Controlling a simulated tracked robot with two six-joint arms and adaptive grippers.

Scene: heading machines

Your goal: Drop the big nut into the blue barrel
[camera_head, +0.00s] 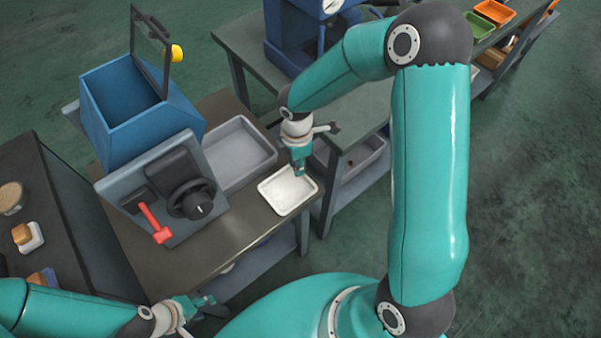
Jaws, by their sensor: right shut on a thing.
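My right gripper (299,168) points down over the white tray (270,203) at the bench's right end. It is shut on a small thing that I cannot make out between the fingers. I cannot pick out the big nut for certain. No blue barrel can be clearly told in this view. My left gripper (208,305) is low at the bottom left, in front of the bench and away from the tray. Its fingers are too small and angled to tell open from shut.
Another workbench (345,125) stands behind. Green floor is clear at right.

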